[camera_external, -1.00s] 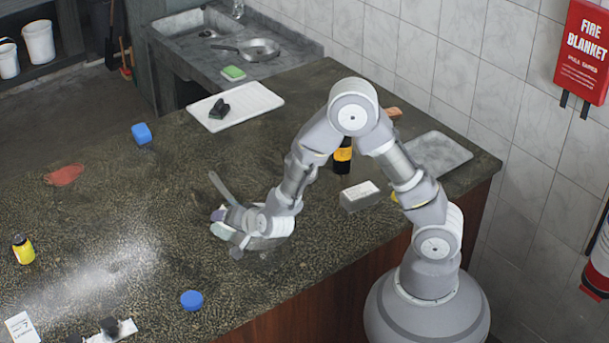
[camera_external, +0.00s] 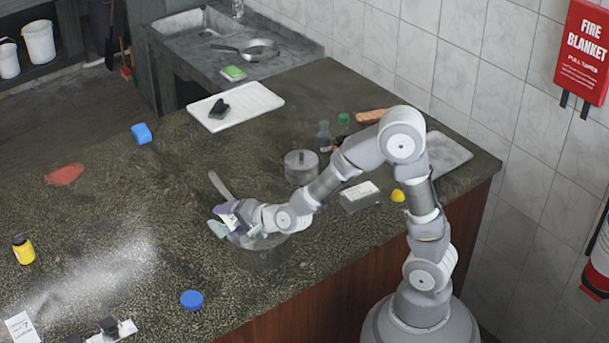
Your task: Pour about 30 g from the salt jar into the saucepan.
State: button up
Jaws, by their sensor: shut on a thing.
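The saucepan (camera_external: 262,259) is a grey metal pan on the counter, partly hidden under my wrist. A long grey handle (camera_external: 219,185), apparently the saucepan's, points to the back left. My gripper (camera_external: 224,222) is shut on a small jar with a white label (camera_external: 231,220), apparently the salt jar. The jar is tilted at the saucepan's left side, above the counter. My fingers hide much of it, and its mouth cannot be made out. I cannot see any salt falling or the inside of the saucepan.
A blue round lid (camera_external: 192,300) lies in front, and a yellow jar (camera_external: 23,250) stands far left. The counter left of the saucepan is largely clear.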

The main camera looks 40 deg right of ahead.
jog(key=d+m+b, duration=0.1)
jog(key=b, duration=0.4)
jog(key=shift+d+y+b, duration=0.3)
jog(key=shift+d+y, duration=0.1)
jog(key=r+y+b, duration=0.1)
jog(key=b, duration=0.3)
jog(key=shift+d+m, duration=0.1)
jog(key=shift+m, duration=0.3)
jog(key=shift+w+d+r+m+t+y+p, duration=0.1)
jog(key=shift+r+m+t+y+p, duration=0.1)
jog(key=shift+r, duration=0.2)
jog(key=shift+d+r+m+t+y+p, duration=0.1)
jog(key=shift+r+m+y+p, duration=0.1)
jog(key=shift+r, duration=0.15)
jog(key=shift+d+r+m+t+y+p, duration=0.25)
jog(key=shift+d+r+m+y+p, duration=0.2)
jog(key=shift+m, duration=0.25)
jog(key=shift+d+r+m+t+y+p, duration=0.3)
jog(key=shift+m+y+p, duration=0.2)
jog(key=shift+m, duration=0.2)
dwell(2.6)
